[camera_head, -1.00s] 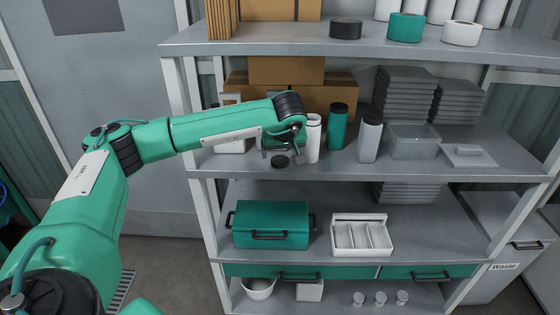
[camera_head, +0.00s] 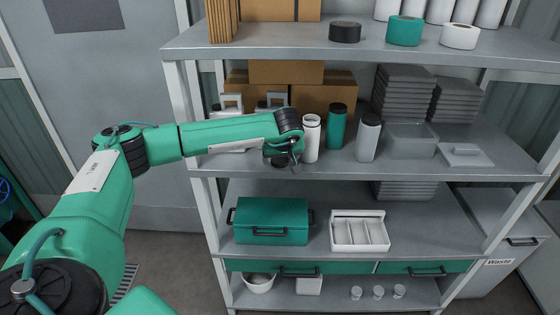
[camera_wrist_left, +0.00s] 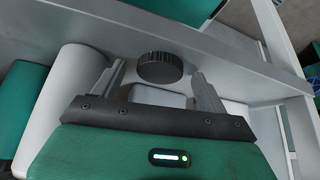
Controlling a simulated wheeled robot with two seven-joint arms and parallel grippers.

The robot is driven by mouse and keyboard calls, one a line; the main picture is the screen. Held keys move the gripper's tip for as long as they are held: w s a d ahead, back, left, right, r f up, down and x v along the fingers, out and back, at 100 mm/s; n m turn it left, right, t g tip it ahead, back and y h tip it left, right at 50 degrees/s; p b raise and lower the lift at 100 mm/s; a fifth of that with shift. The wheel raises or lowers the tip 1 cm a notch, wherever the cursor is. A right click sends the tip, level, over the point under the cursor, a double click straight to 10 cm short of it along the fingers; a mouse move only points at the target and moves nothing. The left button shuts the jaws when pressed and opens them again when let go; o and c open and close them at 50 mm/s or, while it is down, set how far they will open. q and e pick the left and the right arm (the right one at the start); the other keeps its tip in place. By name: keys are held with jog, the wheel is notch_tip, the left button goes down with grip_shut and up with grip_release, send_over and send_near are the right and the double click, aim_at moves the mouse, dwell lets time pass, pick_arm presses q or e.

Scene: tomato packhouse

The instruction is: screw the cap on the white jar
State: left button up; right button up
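The white jar (camera_head: 311,140) stands upright and open-topped at the front of the middle shelf. It appears to be the white cylinder (camera_wrist_left: 62,105) at the left of the left wrist view. The black ribbed cap (camera_head: 279,161) lies on the shelf near the front edge, left of the jar and apart from it. My left gripper (camera_head: 284,157) is just above the cap. In the left wrist view its fingers (camera_wrist_left: 160,80) are spread wide, with the cap (camera_wrist_left: 160,66) ahead between them; I cannot see contact. My right gripper is out of view.
A green bottle (camera_head: 337,126) and a white bottle with a black lid (camera_head: 368,138) stand right of the jar. White containers (camera_head: 232,102) and cardboard boxes (camera_head: 325,98) stand behind my gripper. The upper shelf (camera_head: 280,42) is overhead.

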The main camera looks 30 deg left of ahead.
aim_at(281, 162)
pick_arm(q)
jog(key=c, duration=1)
jog(key=shift+o, duration=0.2)
jog(key=shift+r, duration=0.3)
notch_tip(281, 162, up, 10)
jog(key=b, duration=0.4)
jog(key=shift+f, duration=0.25)
